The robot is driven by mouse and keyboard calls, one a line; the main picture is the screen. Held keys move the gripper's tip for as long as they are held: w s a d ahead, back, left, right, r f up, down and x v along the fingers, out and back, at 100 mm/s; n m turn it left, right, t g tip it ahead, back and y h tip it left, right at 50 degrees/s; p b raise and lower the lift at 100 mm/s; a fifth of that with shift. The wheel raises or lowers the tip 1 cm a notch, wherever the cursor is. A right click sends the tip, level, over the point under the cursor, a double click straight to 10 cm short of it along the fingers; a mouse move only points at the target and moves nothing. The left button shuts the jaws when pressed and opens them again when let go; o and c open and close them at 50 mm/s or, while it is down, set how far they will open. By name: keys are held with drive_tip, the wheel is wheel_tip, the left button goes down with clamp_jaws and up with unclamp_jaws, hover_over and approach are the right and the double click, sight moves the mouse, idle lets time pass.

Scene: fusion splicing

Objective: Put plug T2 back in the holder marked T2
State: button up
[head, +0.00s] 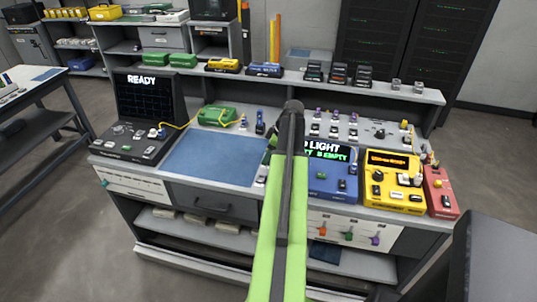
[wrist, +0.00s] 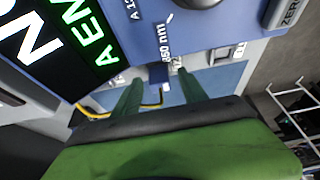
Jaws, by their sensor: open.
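My gripper (wrist: 158,76) is open in the wrist view, its two green fingers apart beside the blue meter (wrist: 180,25). A small white label (wrist: 177,63), apparently marked T2, shows at the right fingertip. A small pale piece (wrist: 166,88) shows between the fingers, below the "850 nm" tag; I cannot tell whether it is plug T2. I cannot make out the holder's shape. In the head view my arm hides most of my gripper, left of the blue meter (head: 322,187). No T2 marking is readable there.
The blue mat (head: 210,157) is clear, with a black "READY" instrument (head: 145,115) to its left. A green device (head: 217,115) stands behind it. A yellow device (head: 393,185) and red box (head: 440,192) stand at right.

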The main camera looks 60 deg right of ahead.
drive_tip(key=p+v, duration=1.6)
drive_tip(key=v, duration=0.1)
drive_tip(key=shift+r, duration=0.25)
